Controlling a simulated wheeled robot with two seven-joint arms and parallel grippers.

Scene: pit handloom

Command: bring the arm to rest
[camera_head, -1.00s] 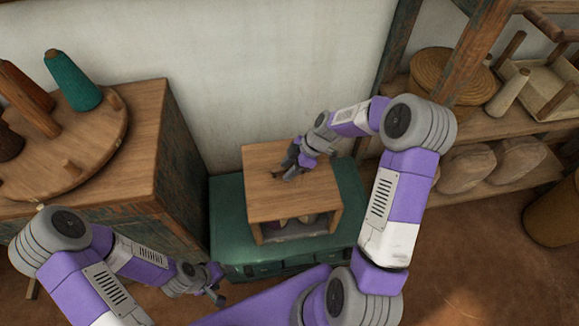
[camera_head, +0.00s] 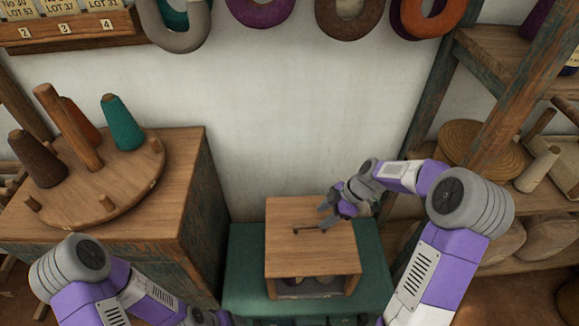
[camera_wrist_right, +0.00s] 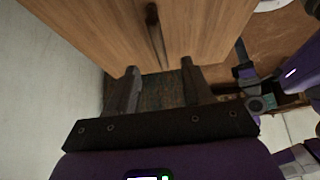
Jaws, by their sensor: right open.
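My right arm comes in from the right. Its right gripper (camera_head: 326,213) is open and empty above the back right part of a wooden box (camera_head: 290,250). In the right wrist view the two fingers (camera_wrist_right: 159,80) stand apart with nothing between them, and the box's wooden top (camera_wrist_right: 100,25) lies ahead of them. A thin dark slot or bar (camera_head: 310,229) shows on the box top, and also in the wrist view (camera_wrist_right: 155,35). My left gripper (camera_head: 210,318) is at the bottom edge, mostly cut off, so its jaws cannot be judged.
The box stands on a green chest (camera_head: 240,265) against a white wall. At left, a wooden cabinet (camera_head: 190,190) bears a round peg board (camera_head: 100,195) with yarn cones. At right, a shelf rack (camera_head: 500,110) stands close to my right arm. Yarn hanks hang above.

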